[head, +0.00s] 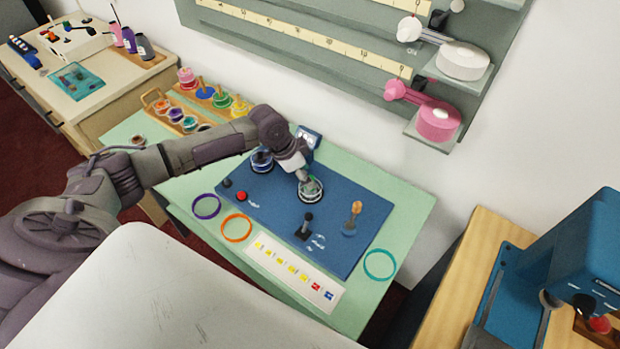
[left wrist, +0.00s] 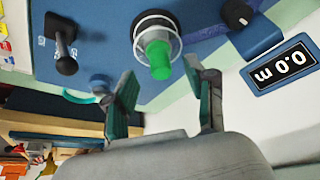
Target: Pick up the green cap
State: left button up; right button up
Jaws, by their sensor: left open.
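The green cap (left wrist: 158,58) shows in the left wrist view as a short green cylinder inside a pale ring on the blue board (left wrist: 105,25). My left gripper (left wrist: 165,88) is open, with one finger on each side of the picture just below the cap; nothing is between the fingers. In the head view the left gripper (head: 308,184) points down at the ring on the blue board (head: 262,215), and the cap there is mostly hidden by the fingers. I cannot tell whether a finger touches it. My right gripper is not in view.
A black lever (head: 306,226) and an orange-topped post (head: 353,215) stand on the board to the right. A red button (head: 241,196) is at its left. A display reading 0.0 m (left wrist: 284,65) is close by. Purple (head: 206,206), orange (head: 236,228) and teal (head: 380,265) rings lie around it.

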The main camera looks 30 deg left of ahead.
pick_arm(q)
jog(key=shift+x, duration=1.2)
jog(key=shift+w+d+f, duration=0.15)
jog(key=shift+w+f, duration=0.1)
jog(key=shift+f, duration=0.05)
jog(key=shift+s, duration=0.1)
jog(key=shift+c, duration=0.5)
jog(key=c, duration=0.7)
jog(key=shift+c, duration=0.2)
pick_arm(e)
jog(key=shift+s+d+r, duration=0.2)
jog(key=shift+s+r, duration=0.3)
pick_arm(q)
jog(key=shift+r, duration=0.1)
